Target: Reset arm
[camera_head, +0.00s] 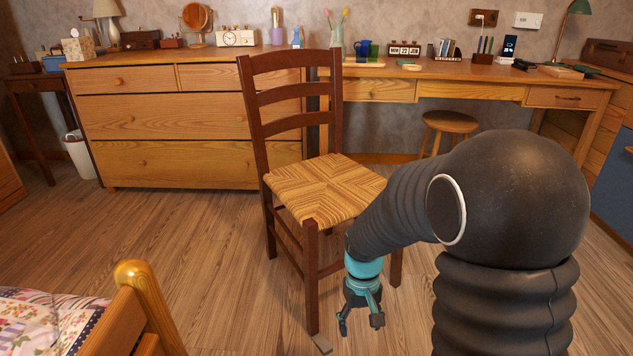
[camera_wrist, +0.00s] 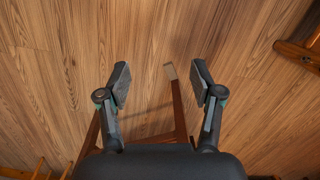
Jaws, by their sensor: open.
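My gripper (camera_head: 360,322) hangs low in front of the wooden chair in the head view, pointing down. In the wrist view my gripper (camera_wrist: 160,82) has its two fingers spread wide apart, with nothing between them but the floor below and part of a dark wooden leg. My dark arm comes in from the right and covers part of the chair's right side. The chair (camera_head: 322,190) has a dark brown frame and a woven straw seat. It stands upright, and its seat is empty.
A wide drawer chest (camera_head: 185,125) and a desk (camera_head: 470,78) line the back wall, with small items on top. A stool (camera_head: 450,125) stands under the desk. A wooden bed post (camera_head: 135,280) is at the front left. Wood floor (camera_head: 215,245) is clear left of the chair.

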